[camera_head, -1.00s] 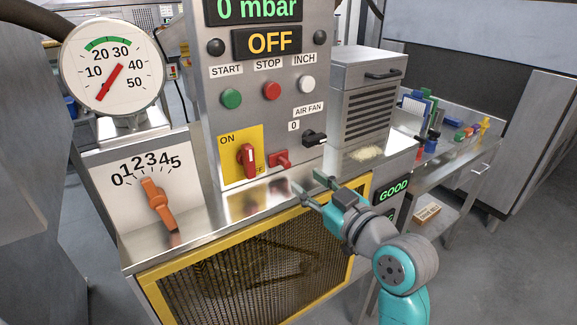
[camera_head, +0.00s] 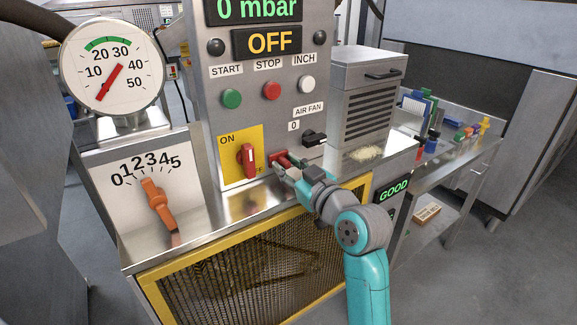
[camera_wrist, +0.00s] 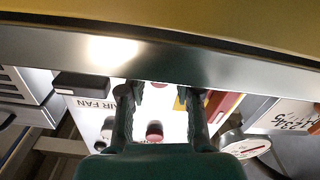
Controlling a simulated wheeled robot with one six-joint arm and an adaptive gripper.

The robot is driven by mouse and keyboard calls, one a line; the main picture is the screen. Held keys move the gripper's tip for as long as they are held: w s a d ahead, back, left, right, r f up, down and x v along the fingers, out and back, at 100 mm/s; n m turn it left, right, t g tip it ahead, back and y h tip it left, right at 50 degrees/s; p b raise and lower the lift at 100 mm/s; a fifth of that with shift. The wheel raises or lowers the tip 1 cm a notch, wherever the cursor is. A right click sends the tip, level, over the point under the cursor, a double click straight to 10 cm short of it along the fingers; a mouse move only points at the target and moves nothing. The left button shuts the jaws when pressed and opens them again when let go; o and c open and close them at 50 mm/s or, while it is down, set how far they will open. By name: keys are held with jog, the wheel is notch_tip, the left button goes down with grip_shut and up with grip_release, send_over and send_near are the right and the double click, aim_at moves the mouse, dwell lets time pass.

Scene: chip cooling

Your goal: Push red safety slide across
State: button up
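The red safety slide (camera_head: 277,157) sticks out low on the grey control panel (camera_head: 236,124), right of the yellow ON plate. My gripper (camera_head: 286,167) is right at it, with its fingertips around the slide's front end and partly covering it. In the wrist view my gripper (camera_wrist: 158,92) shows two dark fingers spread apart. A small reddish piece (camera_wrist: 159,84) shows between the tips at the shelf edge; it looks like the slide. I cannot tell whether a finger touches it.
A red rotary handle (camera_head: 248,160) on the yellow plate (camera_head: 230,143) is close to the left of my gripper. A black air fan switch (camera_head: 314,139) is close on the right. The steel ledge (camera_head: 212,222) and yellow-framed mesh guard (camera_head: 222,277) are below.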

grip_shut()
jog(key=shift+a, duration=0.1)
jog(key=shift+s+a, duration=0.65)
jog(key=shift+a, duration=0.2)
jog(key=shift+s+a, duration=0.6)
jog(key=shift+a, duration=0.25)
jog(key=shift+o, duration=2.4)
grip_release()
jog(key=shift+a, duration=0.1)
